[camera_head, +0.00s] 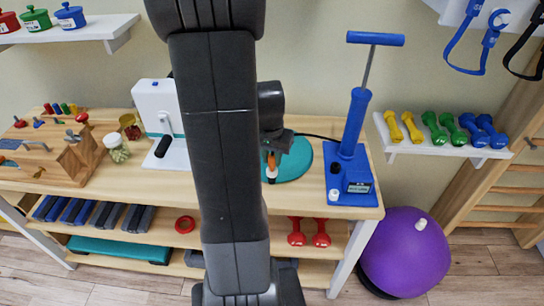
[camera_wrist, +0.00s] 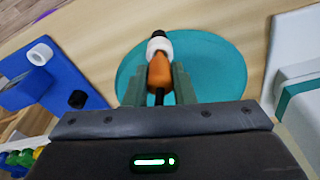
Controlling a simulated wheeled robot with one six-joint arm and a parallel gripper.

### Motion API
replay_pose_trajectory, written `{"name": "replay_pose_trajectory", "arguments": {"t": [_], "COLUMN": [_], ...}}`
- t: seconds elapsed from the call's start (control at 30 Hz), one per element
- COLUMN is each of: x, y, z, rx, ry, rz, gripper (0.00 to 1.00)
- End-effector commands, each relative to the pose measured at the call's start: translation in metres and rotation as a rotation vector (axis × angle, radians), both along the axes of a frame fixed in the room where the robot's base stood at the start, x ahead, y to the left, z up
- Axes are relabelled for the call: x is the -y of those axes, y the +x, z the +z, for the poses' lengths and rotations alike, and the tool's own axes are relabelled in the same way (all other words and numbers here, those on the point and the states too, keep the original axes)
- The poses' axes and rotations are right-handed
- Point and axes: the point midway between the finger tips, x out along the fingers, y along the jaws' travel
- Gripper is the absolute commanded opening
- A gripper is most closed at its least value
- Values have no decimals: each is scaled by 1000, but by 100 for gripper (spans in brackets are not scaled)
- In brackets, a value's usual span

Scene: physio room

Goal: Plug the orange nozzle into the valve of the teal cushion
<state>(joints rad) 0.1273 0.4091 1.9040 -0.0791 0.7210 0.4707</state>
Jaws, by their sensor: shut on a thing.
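The orange nozzle (camera_head: 270,159) is between the fingers of my gripper (camera_wrist: 158,75); the wrist view also shows the nozzle (camera_wrist: 159,72). My gripper is shut on it. A white collar (camera_wrist: 158,46) with a black tip is at the nozzle's far end. I cannot tell whether this collar is part of the nozzle or the cushion's valve. The round teal cushion (camera_head: 297,160) lies on the table, partly hidden by my arm. In the wrist view the cushion (camera_wrist: 213,65) spreads behind the nozzle and fingers.
A blue pump (camera_head: 348,150) stands right of the cushion, with a dark hose behind. A white device (camera_head: 158,108) stands left of my arm. A wooden tool board (camera_head: 45,160) and a jar (camera_head: 116,147) are further left. Bare tabletop lies around the cushion.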

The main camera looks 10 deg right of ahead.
Motion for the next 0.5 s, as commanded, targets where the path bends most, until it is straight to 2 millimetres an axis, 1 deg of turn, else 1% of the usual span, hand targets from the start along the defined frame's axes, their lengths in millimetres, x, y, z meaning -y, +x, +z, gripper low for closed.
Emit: {"name": "replay_pose_trajectory", "arguments": {"t": [0.5], "x": [0], "y": [0], "z": [-4], "rx": [0], "ry": [0], "rz": [0], "gripper": [3]}}
